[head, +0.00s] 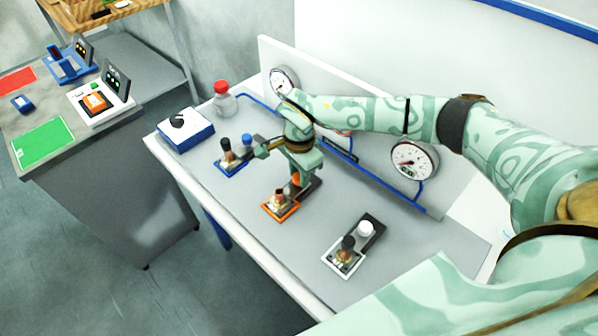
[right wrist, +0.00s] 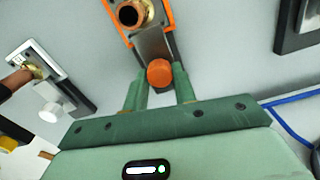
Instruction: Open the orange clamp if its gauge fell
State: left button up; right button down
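The orange clamp (head: 281,206) lies mid-table, an orange-rimmed plate with a copper fitting and an orange knob (right wrist: 159,72). My right gripper (head: 297,174) is over its far end. In the right wrist view the two fingertips (right wrist: 160,80) stand apart with the knob between them. Whether they touch it I cannot tell. The orange clamp's gauge, apparently the middle one (head: 343,133), is mostly hidden behind my right arm. The left gauge (head: 284,81) and right gauge (head: 410,160) show dials too small to read surely. My left gripper is out of view.
A blue-rimmed clamp (head: 231,168) lies left of the orange one and a white-rimmed clamp (head: 343,261) to the right. A blue box with a black knob (head: 186,131) and a red-capped bottle (head: 224,100) stand at the left. A side bench (head: 75,160) holds coloured pads.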

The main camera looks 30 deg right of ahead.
jog(key=shift+w+d+r, duration=0.1)
jog(key=shift+w+d, duration=0.15)
jog(key=shift+d, duration=0.35)
jog(key=shift+w+d, duration=0.25)
jog(key=shift+d, duration=0.35)
jog(key=c, duration=1.1)
grip_release()
jog(key=shift+d, duration=0.1)
notch_tip(320, 180, up, 16)
jog(key=shift+r+p, duration=0.1)
jog(key=shift+p, duration=0.55)
